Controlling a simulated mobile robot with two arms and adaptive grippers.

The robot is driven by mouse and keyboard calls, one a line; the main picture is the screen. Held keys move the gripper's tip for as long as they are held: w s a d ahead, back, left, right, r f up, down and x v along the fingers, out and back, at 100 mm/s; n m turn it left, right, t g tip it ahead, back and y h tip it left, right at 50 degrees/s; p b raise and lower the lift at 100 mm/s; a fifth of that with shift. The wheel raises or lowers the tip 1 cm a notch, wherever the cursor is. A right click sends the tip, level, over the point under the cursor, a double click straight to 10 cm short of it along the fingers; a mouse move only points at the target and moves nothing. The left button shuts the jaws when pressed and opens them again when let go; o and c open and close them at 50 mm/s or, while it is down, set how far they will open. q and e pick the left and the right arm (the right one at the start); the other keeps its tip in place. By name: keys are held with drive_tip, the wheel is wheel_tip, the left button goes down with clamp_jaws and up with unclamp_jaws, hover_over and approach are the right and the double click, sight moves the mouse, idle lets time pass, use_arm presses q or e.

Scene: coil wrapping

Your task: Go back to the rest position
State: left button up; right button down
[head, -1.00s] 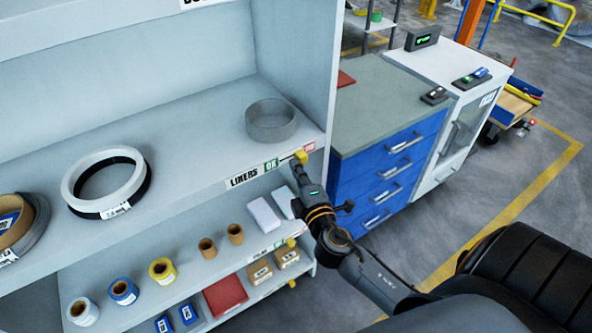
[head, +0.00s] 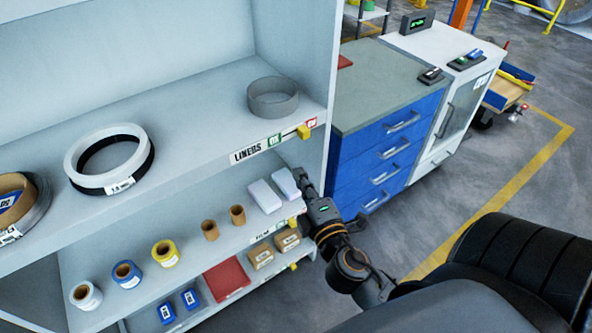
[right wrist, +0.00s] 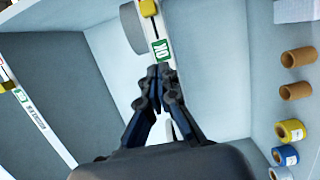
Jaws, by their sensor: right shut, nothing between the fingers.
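My right gripper (head: 302,176) is shut and empty, just in front of the shelving unit's right end, below the front edge of the shelf labelled LINERS. It also shows in the right wrist view (right wrist: 163,76), its fingers together with the green OK mark of a label strip behind them. A yellow slider (head: 303,131) sits on the LINERS label strip (head: 262,148), beside the red mark; the gripper is apart from it. My left gripper is not in view.
The LINERS shelf (head: 200,130) holds a grey ring (head: 273,97) and a white-and-black ring (head: 108,160). Tape rolls and white boxes (head: 265,196) stand on the shelf below. A blue drawer cabinet (head: 390,150) stands to the right.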

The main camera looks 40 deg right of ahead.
drive_tip(key=shift+s, duration=0.2)
drive_tip(key=shift+f, duration=0.1)
idle(0.4)
drive_tip(key=s+a+f+m+g+y, duration=0.1)
drive_tip(key=s+f+m+g, duration=0.2)
drive_tip(key=f, duration=1.4)
drive_tip(key=s+a+f+m+g+y, duration=0.15)
drive_tip(key=s+f+g, duration=0.3)
drive_tip(key=f, duration=1.25)
drive_tip(key=s+a+f+m+g+y, duration=0.1)
drive_tip(key=s+f+m+g, duration=0.3)
drive_tip(key=s+f, duration=0.7)
drive_tip(key=s+a+f+m+g+y, duration=0.1)
drive_tip(key=s+f+m+g, duration=0.3)
drive_tip(key=s+f, duration=0.7)
drive_tip(key=s+g, duration=0.1)
drive_tip(key=s, duration=0.4)
drive_tip(key=shift+s+a, duration=0.2)
drive_tip(key=shift+a, duration=0.05)
drive_tip(key=shift+f, duration=0.1)
